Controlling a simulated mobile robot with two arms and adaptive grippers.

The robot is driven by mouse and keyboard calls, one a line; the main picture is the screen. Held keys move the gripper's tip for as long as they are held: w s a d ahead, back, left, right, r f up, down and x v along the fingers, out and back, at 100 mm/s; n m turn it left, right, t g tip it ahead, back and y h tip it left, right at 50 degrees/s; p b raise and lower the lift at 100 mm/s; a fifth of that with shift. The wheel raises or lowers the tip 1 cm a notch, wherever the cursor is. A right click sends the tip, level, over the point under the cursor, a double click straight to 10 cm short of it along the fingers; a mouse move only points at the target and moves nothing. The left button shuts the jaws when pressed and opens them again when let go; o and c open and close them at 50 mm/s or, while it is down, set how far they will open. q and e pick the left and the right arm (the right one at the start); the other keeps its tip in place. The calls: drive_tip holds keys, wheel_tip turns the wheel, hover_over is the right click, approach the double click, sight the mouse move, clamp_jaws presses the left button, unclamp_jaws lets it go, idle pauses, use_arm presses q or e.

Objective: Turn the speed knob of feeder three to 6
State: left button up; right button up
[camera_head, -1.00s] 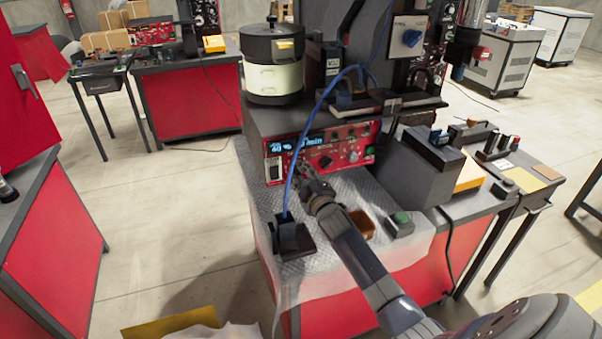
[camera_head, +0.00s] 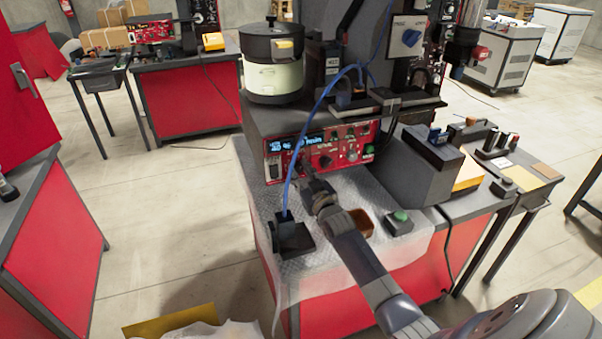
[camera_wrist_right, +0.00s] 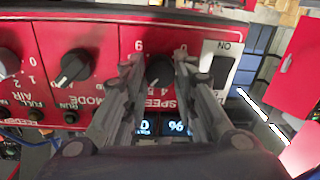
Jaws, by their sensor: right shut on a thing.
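The red control panel (camera_head: 352,143) of the feeder has a lit display (camera_head: 300,146) that seems to read 40 %. My right gripper (camera_head: 303,172) is at the left part of this panel, under the display. In the right wrist view, which shows the panel upside down, the fingers of this gripper (camera_wrist_right: 159,75) are closed around the black speed knob (camera_wrist_right: 159,71). The word SPEED and some scale digits show around it. I cannot read the knob's exact setting. In the head view the gripper hides the knob. My left gripper is not in view.
A blue cable (camera_head: 291,180) hangs in front of the panel, close to my right gripper. A mode knob (camera_wrist_right: 73,67) sits beside the speed knob. A brown bin (camera_head: 360,222) and a green-button box (camera_head: 399,220) stand on the bench mat (camera_head: 330,262).

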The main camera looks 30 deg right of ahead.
drive_tip(key=shift+m, duration=0.7)
drive_tip(key=o, duration=1.1)
drive_tip(key=s, duration=0.4)
drive_tip(key=s+a, duration=0.1)
drive_tip(key=s, duration=0.3)
drive_tip(key=s+a, duration=0.1)
drive_tip(key=s, duration=0.3)
drive_tip(key=shift+a, duration=0.1)
drive_tip(key=shift+f, duration=0.1)
